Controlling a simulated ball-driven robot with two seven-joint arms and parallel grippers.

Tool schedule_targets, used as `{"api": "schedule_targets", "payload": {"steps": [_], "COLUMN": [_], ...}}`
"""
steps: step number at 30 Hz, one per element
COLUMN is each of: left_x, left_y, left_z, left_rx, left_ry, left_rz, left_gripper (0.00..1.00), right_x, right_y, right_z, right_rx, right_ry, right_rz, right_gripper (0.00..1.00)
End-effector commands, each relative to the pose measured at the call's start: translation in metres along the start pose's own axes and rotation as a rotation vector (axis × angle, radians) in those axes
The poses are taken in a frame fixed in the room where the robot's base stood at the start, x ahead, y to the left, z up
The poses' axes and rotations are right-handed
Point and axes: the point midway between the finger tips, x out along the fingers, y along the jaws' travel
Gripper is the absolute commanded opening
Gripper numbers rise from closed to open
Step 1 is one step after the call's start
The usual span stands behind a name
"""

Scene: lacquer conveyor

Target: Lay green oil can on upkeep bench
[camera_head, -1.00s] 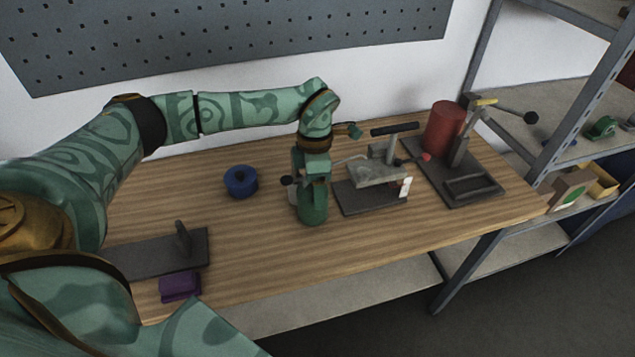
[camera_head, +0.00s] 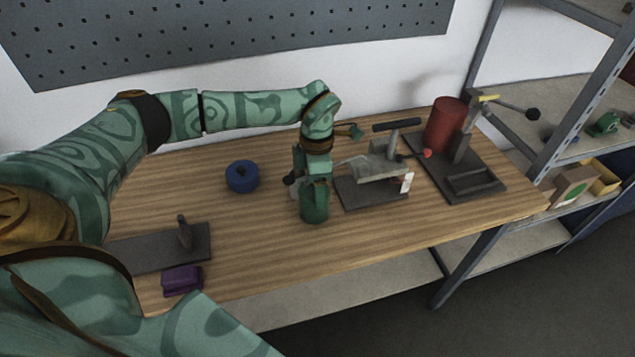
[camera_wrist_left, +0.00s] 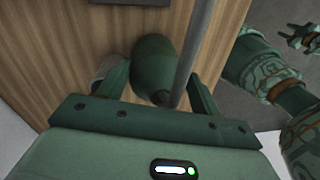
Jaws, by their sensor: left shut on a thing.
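The green oil can (camera_head: 315,211) is upright at the middle of the wooden upkeep bench (camera_head: 260,235). My left gripper (camera_head: 313,188) points down from above and is shut on the can, hiding its upper part. In the left wrist view the can (camera_wrist_left: 153,62) sits between the two fingers (camera_wrist_left: 157,88), and a thin grey rod runs close beside it. Whether its base touches the wood, I cannot tell for sure. My right gripper (camera_wrist_left: 299,37) shows at the top right of the left wrist view, its fingers spread and empty.
A blue round object (camera_head: 242,177) stands left of the can. A machine on a dark plate (camera_head: 372,190) is close on its right, with a red cylinder (camera_head: 444,124) beyond. A dark plate (camera_head: 160,248) and purple block (camera_head: 182,281) lie front left. Bare wood lies in front.

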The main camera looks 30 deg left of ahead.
Motion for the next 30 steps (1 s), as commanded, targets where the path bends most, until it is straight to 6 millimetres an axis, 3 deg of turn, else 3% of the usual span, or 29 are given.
{"api": "schedule_targets", "payload": {"steps": [1, 2, 4, 5, 13, 17, 30], "left_x": [0.000, 0.000, 0.000, 0.000, -0.001, -0.013, -0.125], "left_y": [0.000, 0.000, 0.000, 0.000, 0.000, 0.001, 0.001], "left_z": [0.000, 0.000, 0.000, 0.000, 0.000, 0.000, 0.000], "left_rx": [0.000, 0.000, 0.000, 0.000, 0.000, -0.001, -0.001], "left_ry": [0.000, 0.000, 0.000, 0.000, 0.000, -0.001, -0.003], "left_rz": [0.000, 0.000, 0.000, 0.000, 0.000, 0.003, 0.004], "left_gripper": [0.31, 0.67, 0.87, 0.90, 0.90, 0.90, 0.90], "right_x": [0.000, 0.000, 0.000, 0.000, 0.000, -0.002, -0.018], "right_y": [0.000, 0.000, 0.000, 0.000, 0.000, 0.000, 0.001], "right_z": [0.000, 0.000, 0.000, 0.000, 0.000, -0.001, -0.005], "right_rx": [0.000, 0.000, 0.000, 0.000, 0.000, 0.000, 0.000], "right_ry": [0.000, 0.000, 0.000, 0.000, 0.000, 0.001, 0.009], "right_rz": [0.000, 0.000, 0.000, 0.000, 0.000, 0.000, 0.001], "right_gripper": [0.36, 0.36, 0.36, 0.36, 0.36, 0.36, 0.36]}}
